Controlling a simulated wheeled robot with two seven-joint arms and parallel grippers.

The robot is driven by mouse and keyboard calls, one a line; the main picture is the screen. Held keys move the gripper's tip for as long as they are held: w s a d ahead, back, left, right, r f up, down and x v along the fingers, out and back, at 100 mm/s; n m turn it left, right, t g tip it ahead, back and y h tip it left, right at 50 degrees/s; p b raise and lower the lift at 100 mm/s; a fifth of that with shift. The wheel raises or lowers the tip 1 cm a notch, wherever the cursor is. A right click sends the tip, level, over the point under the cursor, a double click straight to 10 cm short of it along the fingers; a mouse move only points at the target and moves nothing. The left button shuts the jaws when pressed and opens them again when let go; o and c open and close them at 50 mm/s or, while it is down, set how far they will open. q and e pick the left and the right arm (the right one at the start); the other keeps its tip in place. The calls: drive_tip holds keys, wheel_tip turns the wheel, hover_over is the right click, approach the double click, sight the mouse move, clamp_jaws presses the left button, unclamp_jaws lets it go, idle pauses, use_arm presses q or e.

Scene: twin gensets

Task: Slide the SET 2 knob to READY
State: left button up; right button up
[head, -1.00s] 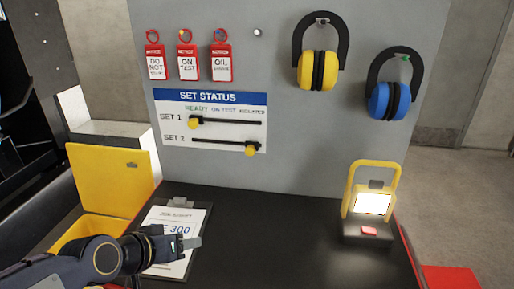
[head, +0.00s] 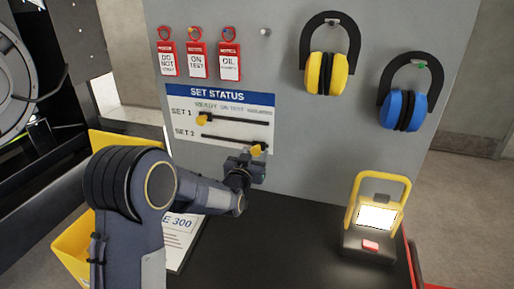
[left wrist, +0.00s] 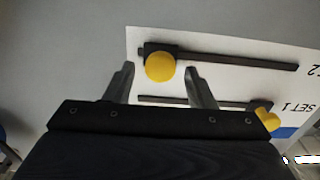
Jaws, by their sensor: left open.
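The SET STATUS board (head: 184,150) is on the grey panel, with two dark horizontal slots. The yellow SET 2 knob (head: 256,150) is at the right end of the lower slot, under ISOLATED; READY is at the left. My left gripper (head: 257,165) is open just in front of it, partly covering it in the head view. In the left wrist view, turned upside down, the SET 2 knob (left wrist: 160,66) lies in line with the gap between the open fingertips (left wrist: 160,78). I cannot tell whether they touch it. My right gripper is not in view.
The yellow SET 1 knob (head: 202,119) is at the left end of the upper slot. Red tags (head: 197,62) and yellow and blue ear defenders (head: 397,108) hang on the panel. A lit lamp (head: 376,218) and a clipboard (head: 180,240) rest on the black bench top (head: 275,240).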

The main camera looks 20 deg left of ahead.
sight(255, 152)
use_arm(q)
drive_tip(key=shift+w, duration=1.5)
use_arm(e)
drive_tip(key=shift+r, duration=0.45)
